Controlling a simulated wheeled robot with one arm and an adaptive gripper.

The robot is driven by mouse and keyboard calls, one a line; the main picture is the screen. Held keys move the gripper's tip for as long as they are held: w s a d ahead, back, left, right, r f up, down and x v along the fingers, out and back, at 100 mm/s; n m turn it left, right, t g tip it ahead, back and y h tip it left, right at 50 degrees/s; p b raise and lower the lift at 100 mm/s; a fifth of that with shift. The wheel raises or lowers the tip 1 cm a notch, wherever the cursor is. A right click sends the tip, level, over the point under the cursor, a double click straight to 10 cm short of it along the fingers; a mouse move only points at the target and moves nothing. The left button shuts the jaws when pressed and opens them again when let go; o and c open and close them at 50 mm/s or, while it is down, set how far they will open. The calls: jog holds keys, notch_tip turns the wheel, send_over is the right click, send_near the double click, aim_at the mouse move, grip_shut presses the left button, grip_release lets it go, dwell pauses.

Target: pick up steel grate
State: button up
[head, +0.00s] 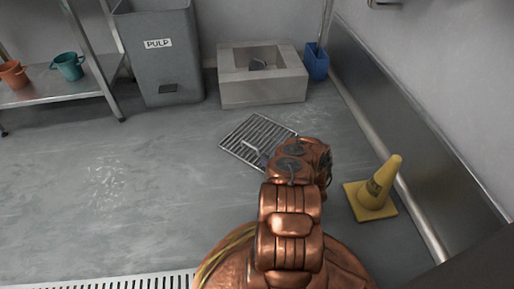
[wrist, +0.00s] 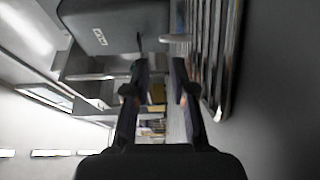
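The steel grate (head: 260,130) is a flat rack of parallel bars lying on the grey floor, beyond my arm in the head view. My arm hides its near right part. A pale raised piece, perhaps its handle, shows near its front edge. In the wrist view the grate (wrist: 212,45) runs along the right of the fingers, with a grey piece sticking out from it towards the space ahead of the fingertips. My gripper (wrist: 159,72) is open, with nothing seen between its fingers. In the head view my arm hides the gripper. Whether a finger touches the grate is unclear.
A grey bin labelled PULP (head: 160,60), a concrete basin (head: 262,90) and a blue container (head: 316,62) stand behind the grate. A yellow cone (head: 375,190) stands right of my arm. A shelf (head: 50,94) with cups is at left. The left floor is clear.

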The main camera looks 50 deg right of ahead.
aim_at(253, 147)
jog(key=shift+s+a+f, duration=0.1)
jog(key=shift+s+f, duration=0.15)
jog(key=shift+f, duration=0.1)
jog(key=b+x, duration=0.1)
jog(key=x, duration=1)
jog(key=shift+w+r, duration=0.1)
jog(key=shift+w, duration=0.25)
grip_shut()
